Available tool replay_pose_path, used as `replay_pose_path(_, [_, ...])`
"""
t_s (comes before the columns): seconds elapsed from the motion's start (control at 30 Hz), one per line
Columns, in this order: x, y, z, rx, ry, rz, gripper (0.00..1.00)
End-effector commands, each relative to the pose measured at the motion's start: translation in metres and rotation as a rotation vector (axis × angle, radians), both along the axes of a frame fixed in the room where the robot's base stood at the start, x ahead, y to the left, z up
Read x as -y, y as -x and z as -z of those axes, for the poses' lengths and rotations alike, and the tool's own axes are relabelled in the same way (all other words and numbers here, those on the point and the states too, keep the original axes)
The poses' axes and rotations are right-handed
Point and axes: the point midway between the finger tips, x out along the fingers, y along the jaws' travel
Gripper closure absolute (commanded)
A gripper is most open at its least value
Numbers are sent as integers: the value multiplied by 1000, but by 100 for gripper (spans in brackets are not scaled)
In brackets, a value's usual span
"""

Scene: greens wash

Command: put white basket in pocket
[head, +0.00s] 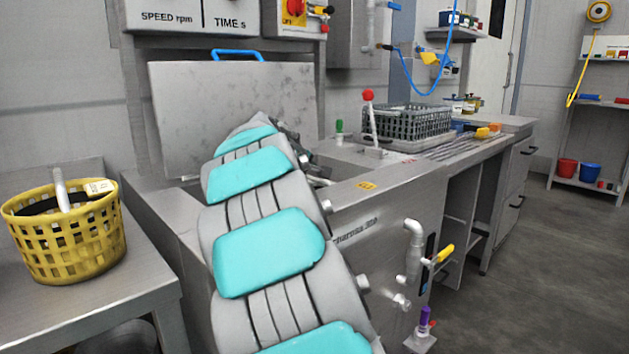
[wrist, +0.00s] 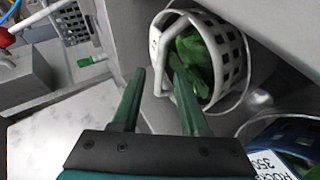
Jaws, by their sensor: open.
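The white basket (wrist: 228,48) shows in the wrist view at upper right, tilted, with green leaves (wrist: 192,62) inside and a white handle (wrist: 160,38) on its left side. My gripper (wrist: 158,75) is open, its two dark green fingers pointing toward the basket. The fingertips overlap the handle's lower end in the picture; I cannot tell whether they touch it. A thin pale rim curves around the basket's lower right; whether this is a pocket's edge is unclear. In the head view, my arm hides the gripper and the white basket.
A blue basket (wrist: 272,128) with a label lies at lower right in the wrist view. A yellow basket (head: 68,245) stands on the left table (head: 70,312). The raised lid (head: 190,95) stands behind the machine. A dark grey basket (head: 418,124) sits on the right counter.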

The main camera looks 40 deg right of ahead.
Motion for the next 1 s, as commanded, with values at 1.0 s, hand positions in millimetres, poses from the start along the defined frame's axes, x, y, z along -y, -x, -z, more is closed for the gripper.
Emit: replay_pose_path(1.0, [-64,39,-45,1,0,1,56])
